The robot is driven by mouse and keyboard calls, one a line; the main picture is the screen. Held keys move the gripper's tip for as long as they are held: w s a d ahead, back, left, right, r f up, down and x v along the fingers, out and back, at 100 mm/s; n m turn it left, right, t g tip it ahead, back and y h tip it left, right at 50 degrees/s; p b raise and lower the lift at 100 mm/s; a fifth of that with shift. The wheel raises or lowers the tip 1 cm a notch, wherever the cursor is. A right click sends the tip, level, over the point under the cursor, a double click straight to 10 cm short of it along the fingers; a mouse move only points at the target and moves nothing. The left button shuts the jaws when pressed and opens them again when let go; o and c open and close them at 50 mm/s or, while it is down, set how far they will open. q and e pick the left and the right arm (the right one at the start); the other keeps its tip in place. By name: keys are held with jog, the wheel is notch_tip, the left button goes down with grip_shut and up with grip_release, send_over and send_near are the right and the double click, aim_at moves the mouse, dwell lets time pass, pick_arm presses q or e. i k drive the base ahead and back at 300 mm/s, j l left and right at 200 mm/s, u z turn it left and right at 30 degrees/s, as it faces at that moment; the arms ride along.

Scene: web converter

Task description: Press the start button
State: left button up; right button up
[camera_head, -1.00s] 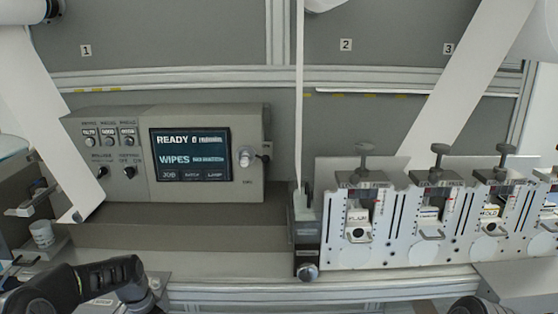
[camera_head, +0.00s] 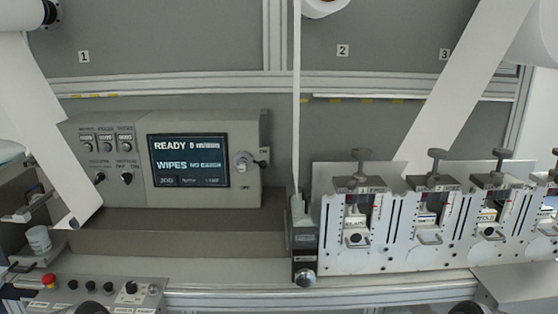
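A grey push-button panel (camera_head: 120,303) lies at the lower left of the head view. It carries a red mushroom button (camera_head: 48,281), several dark round buttons (camera_head: 90,286) and a black selector knob (camera_head: 131,288). The labels are too small to read, so I cannot tell which one is the start button. A control box (camera_head: 105,195) stands behind it; its screen (camera_head: 188,161) reads "READY 0" and "WIPES". Dark rounded parts of my arms show at the bottom edge, partly covering the panel's lower side. Neither gripper is in view.
Folding plates (camera_head: 345,232) with knobs fill the right. The grey ledge (camera_head: 190,245) below the box is clear.

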aim_at(72, 284)
jog(key=u, duration=1.2)
